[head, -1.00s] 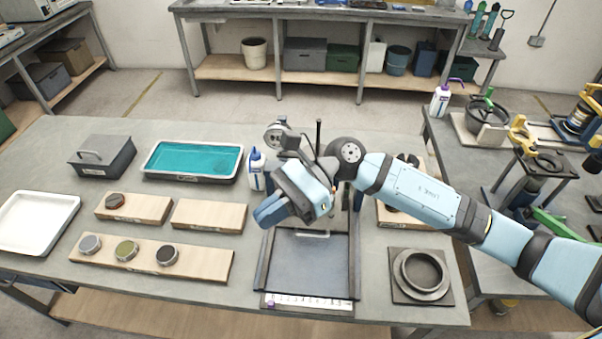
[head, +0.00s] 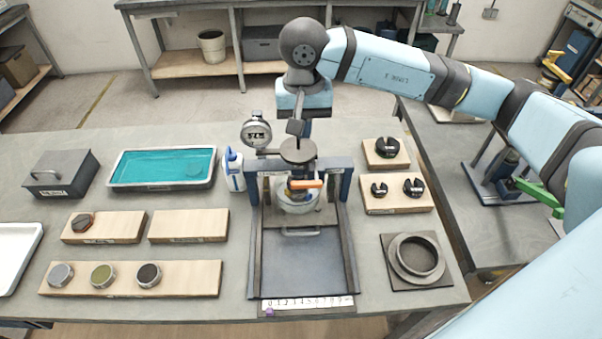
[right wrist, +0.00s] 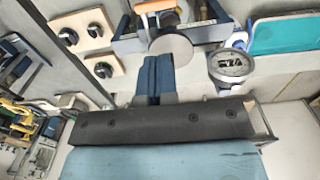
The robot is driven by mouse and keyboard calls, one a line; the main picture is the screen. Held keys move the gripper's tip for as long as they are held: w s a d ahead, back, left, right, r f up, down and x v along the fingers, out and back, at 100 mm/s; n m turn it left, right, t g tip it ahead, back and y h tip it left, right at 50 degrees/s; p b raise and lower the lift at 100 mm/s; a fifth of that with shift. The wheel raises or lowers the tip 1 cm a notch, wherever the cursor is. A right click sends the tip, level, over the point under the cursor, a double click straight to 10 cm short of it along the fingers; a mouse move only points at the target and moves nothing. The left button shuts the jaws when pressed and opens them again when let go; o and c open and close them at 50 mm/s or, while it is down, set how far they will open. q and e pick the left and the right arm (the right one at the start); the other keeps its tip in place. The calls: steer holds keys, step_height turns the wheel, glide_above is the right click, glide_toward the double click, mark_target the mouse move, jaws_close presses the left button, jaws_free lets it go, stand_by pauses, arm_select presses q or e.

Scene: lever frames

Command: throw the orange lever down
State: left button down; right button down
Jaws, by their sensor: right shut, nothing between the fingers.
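The orange lever (head: 309,184) sticks out to the right, roughly level, below the crossbar of a blue-grey press frame (head: 342,185). A round grey plate (head: 298,151) sits above it and also shows in the right wrist view (right wrist: 171,52). My right gripper (head: 304,130) is above and behind the plate, pointing down, apart from the lever. Its blue fingers are shut and empty, partly hidden by a dark upright piece; they show together in the right wrist view (right wrist: 159,70). My left gripper is not in view.
A dial gauge (head: 256,131) stands at the frame's left, beside a white bottle (head: 235,171). Boards with black slotted weights (head: 397,192) lie right, with a ring on a plate (head: 416,257) in front. A teal tray (head: 163,167) is left. The frame's front bed (head: 302,262) is clear.

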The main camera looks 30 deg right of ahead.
mark_target(303, 182)
step_height(303, 182, down, 13)
steer(key=p, duration=0.4)
steer(key=shift+f, duration=0.55)
